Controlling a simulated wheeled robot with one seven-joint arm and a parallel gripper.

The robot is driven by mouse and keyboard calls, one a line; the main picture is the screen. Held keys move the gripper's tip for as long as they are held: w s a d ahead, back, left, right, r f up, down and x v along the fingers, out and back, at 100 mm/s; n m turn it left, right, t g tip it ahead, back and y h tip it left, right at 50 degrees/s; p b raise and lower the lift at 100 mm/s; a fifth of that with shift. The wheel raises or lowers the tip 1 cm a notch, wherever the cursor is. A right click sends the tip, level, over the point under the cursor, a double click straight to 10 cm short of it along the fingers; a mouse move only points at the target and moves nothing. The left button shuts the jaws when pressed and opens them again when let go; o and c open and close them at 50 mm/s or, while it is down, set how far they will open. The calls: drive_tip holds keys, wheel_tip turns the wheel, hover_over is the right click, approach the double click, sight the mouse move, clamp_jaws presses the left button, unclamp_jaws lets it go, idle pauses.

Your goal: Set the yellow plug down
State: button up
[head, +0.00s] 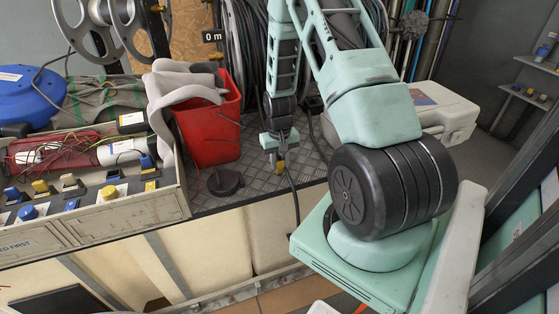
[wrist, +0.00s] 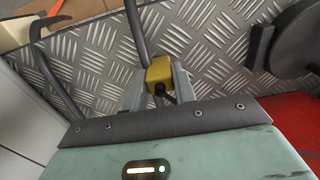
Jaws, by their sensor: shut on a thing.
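The yellow plug (wrist: 160,74) sits between the two fingers of my gripper (wrist: 158,88) in the wrist view. The fingers are shut on it, and a dark cable shows at its near end. In the head view the plug (head: 281,166) shows small and yellow at the tip of my gripper (head: 280,150), which points down over the grey tread-plate surface (head: 262,185). Whether the plug touches the plate is hard to tell.
A red bucket (head: 212,125) with pale cloth stands left of my gripper, and a black round disc (head: 225,182) lies in front of it. A tray (head: 105,212) of several plugs is at the left. A pale case (head: 440,108) is to the right.

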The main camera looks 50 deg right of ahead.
drive_tip(key=shift+f, duration=0.15)
drive_tip(key=o, duration=1)
drive_tip(key=shift+r, duration=0.2)
